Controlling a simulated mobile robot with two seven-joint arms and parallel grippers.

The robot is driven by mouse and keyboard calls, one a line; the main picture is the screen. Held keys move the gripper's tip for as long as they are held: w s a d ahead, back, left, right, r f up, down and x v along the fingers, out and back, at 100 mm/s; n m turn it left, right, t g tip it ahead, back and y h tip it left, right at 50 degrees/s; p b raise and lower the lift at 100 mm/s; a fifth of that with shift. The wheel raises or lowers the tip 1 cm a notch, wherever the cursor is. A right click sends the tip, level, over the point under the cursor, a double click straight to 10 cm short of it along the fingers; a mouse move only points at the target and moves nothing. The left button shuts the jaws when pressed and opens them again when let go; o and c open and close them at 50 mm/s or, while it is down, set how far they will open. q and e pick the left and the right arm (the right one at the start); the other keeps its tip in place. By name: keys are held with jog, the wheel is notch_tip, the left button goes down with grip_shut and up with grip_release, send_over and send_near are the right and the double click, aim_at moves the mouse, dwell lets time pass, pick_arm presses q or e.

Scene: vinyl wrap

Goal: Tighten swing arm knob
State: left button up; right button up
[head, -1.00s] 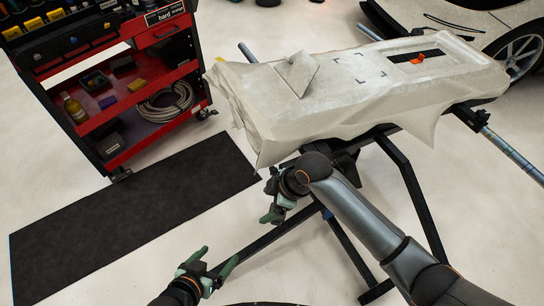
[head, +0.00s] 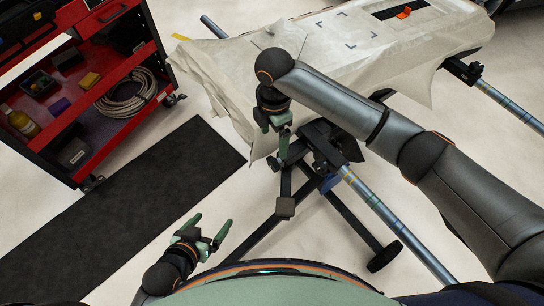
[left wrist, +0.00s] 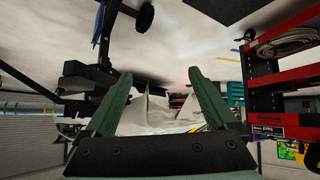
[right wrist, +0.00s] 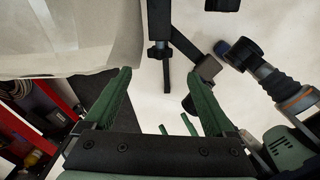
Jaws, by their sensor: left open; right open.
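A black-framed stand (head: 343,212) carries a cloth-covered panel (head: 345,45). Dark clamp parts (head: 318,140) cluster under the panel's near edge; I cannot tell for certain which one is the swing arm knob. In the right wrist view a black upright with a small crosspiece (right wrist: 159,52) stands just beyond the fingertips. My right gripper (head: 276,138) points down beside the cloth's near corner, open and empty; its fingers also show in the right wrist view (right wrist: 157,75). My left gripper (head: 212,224) is open and empty, low and left of the stand.
A red tool cart (head: 75,95) with a coiled hose (head: 127,95) stands at the left. A black mat (head: 125,215) lies on the floor before it. A long metal tube (head: 395,220) runs from the stand toward the lower right. Pale floor (head: 165,235) is free between mat and stand.

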aim_at(273, 160)
pick_arm(q)
jog(key=shift+w+d+f+b, duration=0.4)
jog(key=shift+f+b, duration=0.1)
jog(key=shift+b, duration=0.55)
pick_arm(e)
notch_tip(273, 160, down, 11)
jog(key=shift+r, duration=0.1)
pick_arm(q)
jog(key=shift+s, duration=0.1)
pick_arm(e)
jog(key=shift+c, duration=0.3)
